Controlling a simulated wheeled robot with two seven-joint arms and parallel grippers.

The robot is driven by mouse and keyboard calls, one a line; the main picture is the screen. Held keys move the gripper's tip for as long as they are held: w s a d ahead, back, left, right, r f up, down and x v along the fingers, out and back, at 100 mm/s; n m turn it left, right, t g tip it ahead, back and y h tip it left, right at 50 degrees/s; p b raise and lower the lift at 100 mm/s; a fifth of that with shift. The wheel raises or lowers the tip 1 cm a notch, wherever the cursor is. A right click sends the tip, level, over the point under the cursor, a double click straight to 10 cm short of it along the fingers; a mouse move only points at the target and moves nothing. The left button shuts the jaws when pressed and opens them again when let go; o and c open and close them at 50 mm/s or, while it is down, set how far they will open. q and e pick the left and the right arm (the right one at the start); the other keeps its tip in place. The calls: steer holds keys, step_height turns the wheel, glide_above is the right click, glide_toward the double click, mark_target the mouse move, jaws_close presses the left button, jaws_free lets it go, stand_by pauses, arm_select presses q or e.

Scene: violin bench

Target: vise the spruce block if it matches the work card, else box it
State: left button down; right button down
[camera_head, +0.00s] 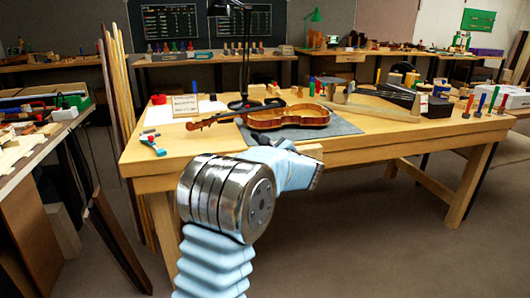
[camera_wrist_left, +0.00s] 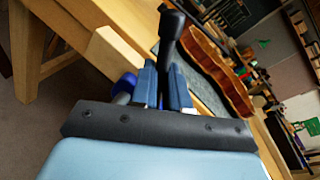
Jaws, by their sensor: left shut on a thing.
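My left gripper (camera_wrist_left: 168,85) is shut on a black rod-like handle (camera_wrist_left: 171,30) with a rounded end, at the workbench's front edge. In the head view my own wrist hides most of this spot. A pale wooden block-shaped piece (camera_head: 311,151) stands out from the front edge beside the gripper; it also shows in the wrist view (camera_wrist_left: 104,46). It looks like a vise jaw, but I cannot be sure. Small pale wood blocks (camera_head: 257,91) sit behind the violin; which is spruce I cannot tell.
A violin (camera_head: 288,116) lies on a grey mat (camera_head: 340,127) mid-bench. A black lamp (camera_head: 243,60) stands behind it. A dark box (camera_head: 438,107) and several coloured-handled tools (camera_head: 480,104) occupy the right end. A blue-and-red tool (camera_head: 152,143) lies front left. Bare wood shows at front right.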

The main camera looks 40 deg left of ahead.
arm_select(q)
steer(key=shift+w+d+f, duration=0.1)
steer(key=shift+d+f, duration=0.1)
steer(key=shift+f, duration=0.05)
steer(key=c, duration=1.2)
jaws_free()
steer(key=shift+a+r, duration=0.1)
steer(key=shift+r, duration=0.05)
steer(key=b+v, duration=0.1)
steer(key=v, duration=1.3)
